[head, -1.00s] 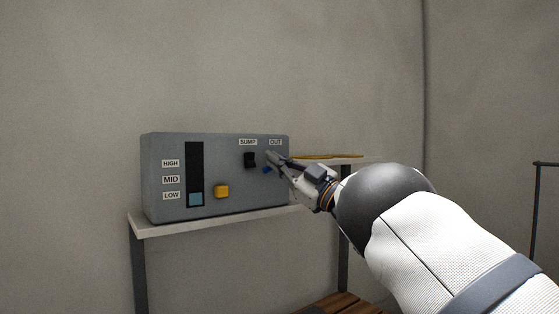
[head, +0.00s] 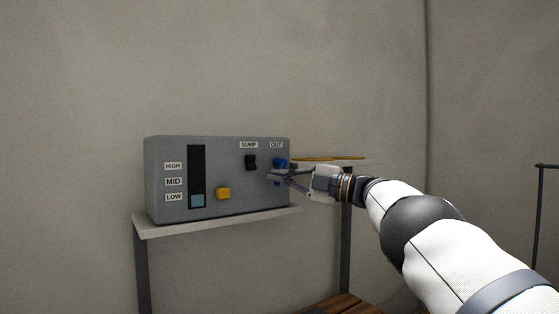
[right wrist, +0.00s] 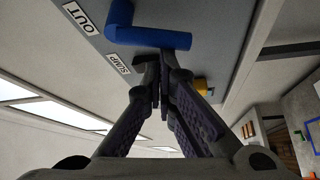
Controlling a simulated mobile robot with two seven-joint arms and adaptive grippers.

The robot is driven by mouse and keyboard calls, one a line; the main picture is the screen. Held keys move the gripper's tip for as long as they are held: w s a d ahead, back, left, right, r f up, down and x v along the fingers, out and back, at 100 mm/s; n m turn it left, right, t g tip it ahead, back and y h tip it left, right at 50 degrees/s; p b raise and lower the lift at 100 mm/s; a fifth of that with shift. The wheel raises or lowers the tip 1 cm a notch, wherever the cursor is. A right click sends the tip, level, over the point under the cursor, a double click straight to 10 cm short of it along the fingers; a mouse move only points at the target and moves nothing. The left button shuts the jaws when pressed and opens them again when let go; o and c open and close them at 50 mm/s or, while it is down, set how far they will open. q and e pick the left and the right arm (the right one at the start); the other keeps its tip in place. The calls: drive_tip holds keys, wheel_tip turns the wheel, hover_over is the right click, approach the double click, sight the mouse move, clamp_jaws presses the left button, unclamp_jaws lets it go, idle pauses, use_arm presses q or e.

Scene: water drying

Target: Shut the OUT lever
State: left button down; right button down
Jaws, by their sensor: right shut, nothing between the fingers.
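The grey control box (head: 225,190) stands on a shelf, with labels HIGH, MID and LOW at its left. The blue OUT lever (head: 280,162) is under the OUT label (head: 276,145) at the box's right. In the right wrist view the blue lever (right wrist: 150,36) shows a bent shape, its bar crossing just beyond the fingertips. My right gripper (head: 272,177) is shut and empty, just below the lever; it also shows in the right wrist view (right wrist: 153,62). Whether the tips touch the lever I cannot tell. My left gripper is not in view.
The black SUMP lever (head: 250,162) is left of the OUT lever. A yellow button (head: 223,193) sits lower on the box, beside a dark level gauge (head: 197,170) with light blue at LOW. A thin yellow item (head: 330,158) lies on a ledge behind my gripper.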

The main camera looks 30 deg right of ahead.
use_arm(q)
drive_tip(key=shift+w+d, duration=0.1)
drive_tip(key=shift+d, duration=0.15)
use_arm(e)
drive_tip(key=shift+w+d+f+n+g+h, duration=0.1)
drive_tip(key=shift+d+f+n+g+h, duration=0.15)
drive_tip(key=shift+n, duration=0.5)
drive_tip(key=shift+d+f+n+g+h, duration=0.15)
drive_tip(key=shift+d+n+g+h, duration=0.15)
drive_tip(key=shift+n, duration=0.45)
